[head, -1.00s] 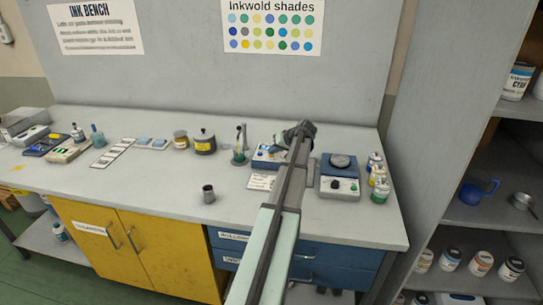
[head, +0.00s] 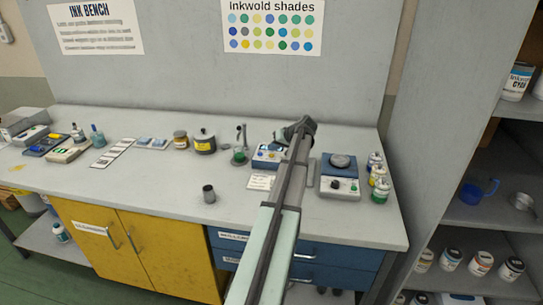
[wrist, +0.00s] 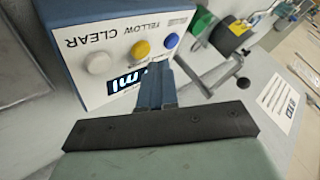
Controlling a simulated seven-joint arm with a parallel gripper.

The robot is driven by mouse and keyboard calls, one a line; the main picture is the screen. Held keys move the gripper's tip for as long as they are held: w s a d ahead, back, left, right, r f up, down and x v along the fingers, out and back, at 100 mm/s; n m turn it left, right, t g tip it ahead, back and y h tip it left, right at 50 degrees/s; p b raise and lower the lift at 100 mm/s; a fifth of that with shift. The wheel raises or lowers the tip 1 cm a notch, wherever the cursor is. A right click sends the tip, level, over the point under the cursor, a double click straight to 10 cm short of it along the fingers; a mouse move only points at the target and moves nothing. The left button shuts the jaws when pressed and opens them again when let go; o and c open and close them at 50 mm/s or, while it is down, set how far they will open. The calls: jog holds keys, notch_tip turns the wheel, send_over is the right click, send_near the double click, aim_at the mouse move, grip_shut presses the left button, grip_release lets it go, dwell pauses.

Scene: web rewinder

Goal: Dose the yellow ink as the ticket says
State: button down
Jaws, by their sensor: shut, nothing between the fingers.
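The dosing unit (head: 268,155) is a small blue and white box at the back of the bench. In the wrist view its sloped front (wrist: 85,30) shows the words YELLOW and CLEAR, a white button (wrist: 98,62), a yellow button (wrist: 140,46) and a blue button (wrist: 170,41). Its lit display (wrist: 128,79) reads "ml"; the figure is partly hidden by my gripper. My gripper (wrist: 155,73) is shut and empty, its tips in front of the panel near the display and yellow button. I cannot tell whether they touch. In the head view my arm hides the unit's right side.
A white card (head: 260,182) lies before the unit; its writing is unreadable. A scale (head: 341,178) and several small jars (head: 380,190) stand right.

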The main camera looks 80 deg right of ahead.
aim_at(274, 155)
jog(key=shift+r, duration=2.5)
